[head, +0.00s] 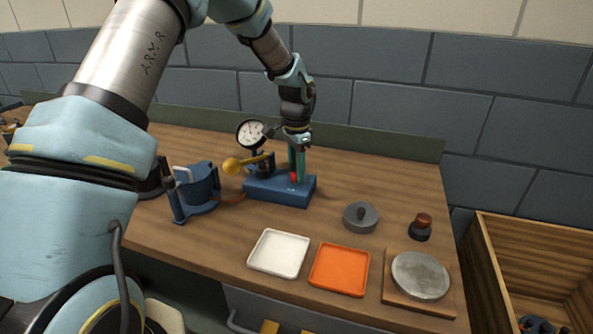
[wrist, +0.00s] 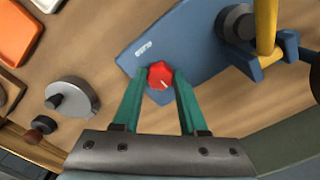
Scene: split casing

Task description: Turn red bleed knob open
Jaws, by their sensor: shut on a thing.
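The red bleed knob (wrist: 160,76) sits on the blue base block (wrist: 188,45) in the wrist view. It is star-shaped with a pale mark on its face. My gripper (wrist: 158,82) has its two green fingers on either side of the knob, shut on it. In the head view my gripper (head: 296,168) points down at the right part of the blue block (head: 280,190), and a little red of the knob (head: 294,177) shows by the fingers. A pressure gauge (head: 250,132) and a yellow lever (head: 246,163) stand at the block's left.
A blue holder (head: 195,190) stands left of the block. A grey round weight (head: 361,217), a brown-topped knob (head: 421,227), a white tray (head: 279,253), an orange tray (head: 340,269) and a metal disc (head: 421,276) lie in front and right. A wooden crate (head: 487,270) stands at the far right.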

